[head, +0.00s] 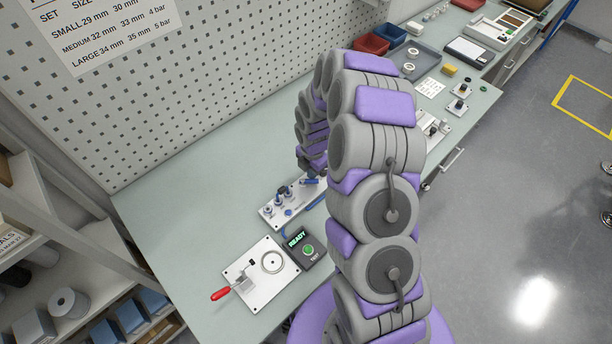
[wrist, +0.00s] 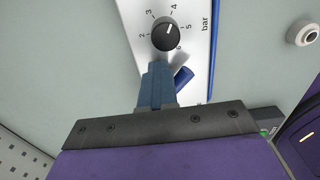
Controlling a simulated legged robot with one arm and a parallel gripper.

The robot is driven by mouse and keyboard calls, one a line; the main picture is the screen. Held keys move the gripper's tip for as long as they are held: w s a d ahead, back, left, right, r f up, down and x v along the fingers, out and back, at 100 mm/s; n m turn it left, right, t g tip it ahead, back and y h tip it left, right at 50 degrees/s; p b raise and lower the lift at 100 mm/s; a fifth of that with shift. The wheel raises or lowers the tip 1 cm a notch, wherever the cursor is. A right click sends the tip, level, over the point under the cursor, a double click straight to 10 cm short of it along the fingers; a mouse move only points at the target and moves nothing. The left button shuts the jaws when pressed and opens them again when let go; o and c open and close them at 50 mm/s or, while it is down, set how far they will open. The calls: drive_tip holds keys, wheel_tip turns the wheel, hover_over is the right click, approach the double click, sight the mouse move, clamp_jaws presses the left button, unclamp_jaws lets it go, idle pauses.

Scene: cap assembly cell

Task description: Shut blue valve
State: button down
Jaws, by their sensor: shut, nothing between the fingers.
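The blue valve shows in the wrist view as a short blue handle (wrist: 184,76), lying at a slant just right of my fingers. My gripper (wrist: 158,68) is shut and empty. Its blue-grey fingers are beside the handle, and part of the handle may be hidden behind them. I cannot tell whether they touch.
A black dial knob (wrist: 166,34) marked in bar is just beyond my fingertips; its white mark points between 4 and 5. A test box (head: 303,247) reading READY and a plate with a red-handled clamp (head: 220,294) stand nearer. The bench (head: 190,220) at left is clear.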

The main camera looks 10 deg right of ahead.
sight(315, 183)
drive_tip(key=shift+s+d, duration=0.15)
drive_tip(key=shift+s, duration=0.6)
idle(0.4)
drive_tip(key=shift+s, duration=0.35)
drive_tip(key=shift+s+p, duration=0.2)
drive_tip(key=shift+p, duration=0.1)
drive_tip(key=shift+s, duration=0.3)
drive_tip(key=shift+s+d+p, duration=0.1)
drive_tip(key=shift+s+p, duration=0.05)
drive_tip(key=shift+p, duration=0.2)
wheel_tip(315, 183, up, 7)
drive_tip(key=p, duration=0.3)
idle(0.3)
